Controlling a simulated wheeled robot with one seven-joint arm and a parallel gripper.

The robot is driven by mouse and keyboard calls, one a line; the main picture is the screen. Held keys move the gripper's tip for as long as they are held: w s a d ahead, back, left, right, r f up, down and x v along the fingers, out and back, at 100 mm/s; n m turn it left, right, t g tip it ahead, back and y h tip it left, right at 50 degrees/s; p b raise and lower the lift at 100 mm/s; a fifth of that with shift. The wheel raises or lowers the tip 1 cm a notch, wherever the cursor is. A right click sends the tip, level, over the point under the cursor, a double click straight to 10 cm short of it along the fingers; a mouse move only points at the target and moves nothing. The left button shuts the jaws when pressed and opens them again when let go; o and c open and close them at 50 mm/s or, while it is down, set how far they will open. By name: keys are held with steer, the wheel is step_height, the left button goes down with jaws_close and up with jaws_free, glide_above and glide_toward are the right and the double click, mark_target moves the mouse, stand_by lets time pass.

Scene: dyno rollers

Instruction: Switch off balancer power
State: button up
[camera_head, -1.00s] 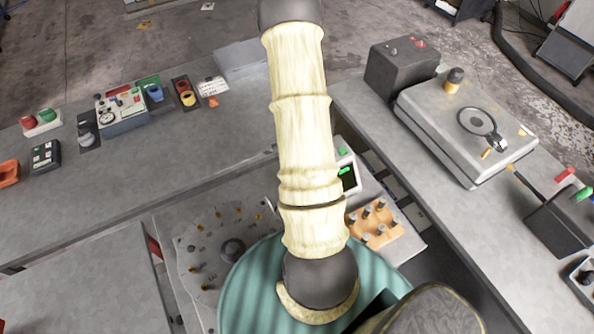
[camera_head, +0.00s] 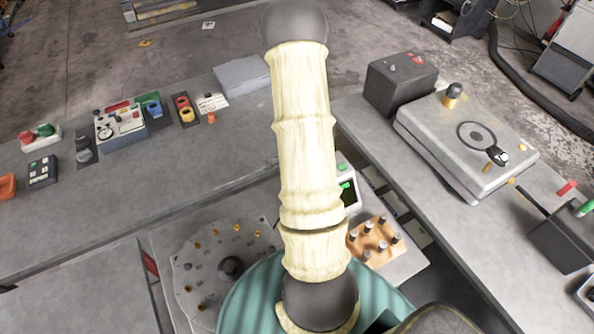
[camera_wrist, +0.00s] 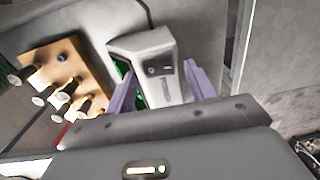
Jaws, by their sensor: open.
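A small pale grey box with a green-lit screen (camera_head: 348,192), which looks like the balancer, stands partly behind my arm in the head view. I cannot tell whether the fingers touch the housing. The head view does not show my gripper, and the switch's position is unclear.
An orange block with several metal pegs (camera_head: 375,240) sits beside the box; it also shows in the wrist view (camera_wrist: 55,85). A round grey dial plate (camera_head: 215,265) lies to the left. Control boxes (camera_head: 118,122) line the left bench. A metal unit (camera_head: 470,145) sits on the right bench.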

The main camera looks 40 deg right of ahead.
step_height(320, 180, up, 17)
steer(key=s+p, duration=0.1)
steer(key=p, duration=0.1)
stand_by(0.3)
steer(key=shift+a+r, duration=0.1)
steer(key=shift+a, duration=0.1)
steer(key=a+r+n+t, duration=0.1)
steer(key=a+r+n, duration=0.1)
steer(key=a+n, duration=0.8)
steer(key=a+r+n+t+b, duration=0.1)
steer(key=a+r+n, duration=0.1)
steer(key=a+n, duration=0.8)
steer(key=shift+s+a+n, duration=0.4)
steer(key=shift+a, duration=0.7)
